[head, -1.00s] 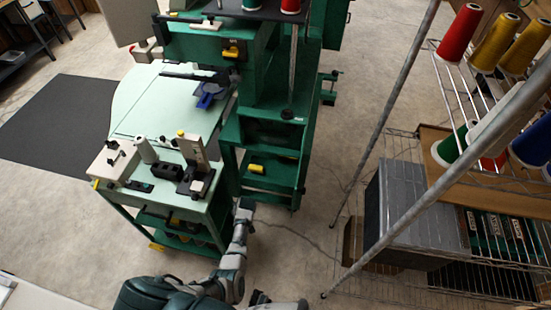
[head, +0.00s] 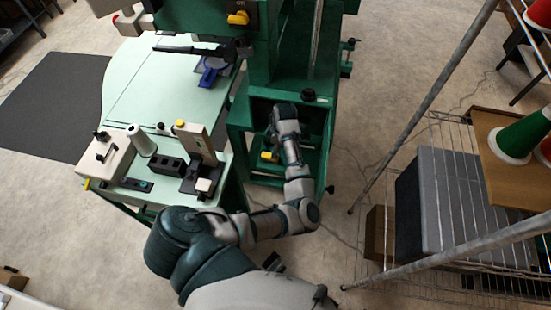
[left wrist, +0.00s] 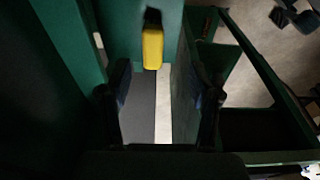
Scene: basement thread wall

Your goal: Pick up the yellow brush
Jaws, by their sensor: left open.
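A small yellow brush (head: 270,156) with a dark part sits low in the open bay of the green machine stand in the head view. In the left wrist view the yellow brush (left wrist: 152,48) shows beyond the fingers, against a green panel, with its dark end upward in the picture. My left gripper (head: 284,112) reaches into the bay just above and to the right of the brush in the head view. In the left wrist view my left gripper (left wrist: 163,92) has its two dark fingers apart with nothing between them. My right gripper is not seen.
Green shelf walls (head: 240,125) stand close around the left hand. A pale green worktable (head: 155,90) with a thread cone (head: 140,141) stands to the left. A wire rack (head: 425,215) with a grey box (head: 442,200) stands to the right. Floor between stand and rack is clear.

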